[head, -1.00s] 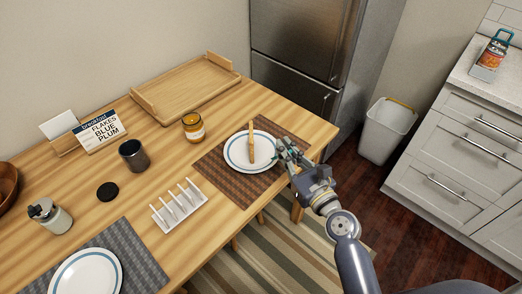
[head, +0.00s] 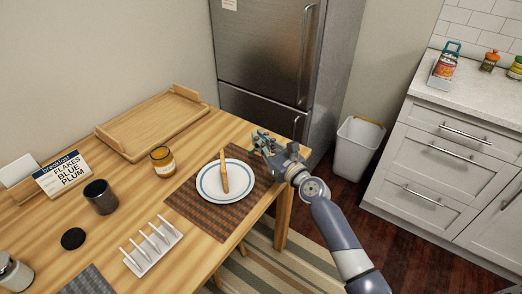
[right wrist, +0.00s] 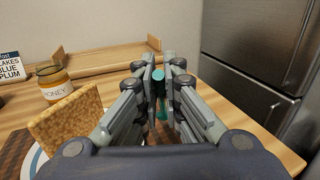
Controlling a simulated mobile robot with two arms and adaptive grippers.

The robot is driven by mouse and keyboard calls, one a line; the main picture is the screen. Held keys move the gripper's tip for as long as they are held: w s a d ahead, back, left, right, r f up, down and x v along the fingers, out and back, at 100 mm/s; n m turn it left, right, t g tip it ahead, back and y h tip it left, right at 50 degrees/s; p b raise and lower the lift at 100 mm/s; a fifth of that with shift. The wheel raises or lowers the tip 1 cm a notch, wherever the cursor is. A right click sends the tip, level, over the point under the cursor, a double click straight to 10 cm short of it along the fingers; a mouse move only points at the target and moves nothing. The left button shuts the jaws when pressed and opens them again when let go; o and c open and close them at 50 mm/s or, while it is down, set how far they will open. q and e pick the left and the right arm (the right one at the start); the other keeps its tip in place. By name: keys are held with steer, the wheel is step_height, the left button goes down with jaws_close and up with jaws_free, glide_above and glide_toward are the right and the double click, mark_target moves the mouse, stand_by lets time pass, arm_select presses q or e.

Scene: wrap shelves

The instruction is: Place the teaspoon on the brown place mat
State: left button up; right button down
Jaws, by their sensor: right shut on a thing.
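The brown place mat (head: 183,204) lies near the table's right end, with a blue-rimmed white plate (head: 211,193) on it. What looks like a slice of toast (head: 224,175) stands on the plate; its broad face shows in the right wrist view (right wrist: 66,125). My right gripper (head: 262,143) is at the mat's far right corner, beyond the plate. It is shut on a slim teal thing, seemingly the teaspoon (right wrist: 161,104), held upright between the fingers. Its lower end is mostly hidden, so I cannot tell if it touches anything. My left gripper is out of view.
A honey jar (head: 162,160) stands left of the plate, with a wooden tray (head: 125,146) behind. A white toast rack (head: 152,249) and a dark cup (head: 101,197) are further left. The fridge (head: 268,65) rises behind the table. A white bin (head: 357,146) stands right.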

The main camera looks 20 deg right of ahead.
steer(key=shift+f+b, duration=0.65)
steer(key=shift+f, duration=0.75)
steer(key=shift+f, duration=0.2)
steer(key=c, duration=1.8)
jaws_free()
steer(key=shift+o, duration=0.2)
steer(key=shift+r, duration=0.1)
steer(key=v, duration=1.2)
steer(key=shift+r, duration=0.2)
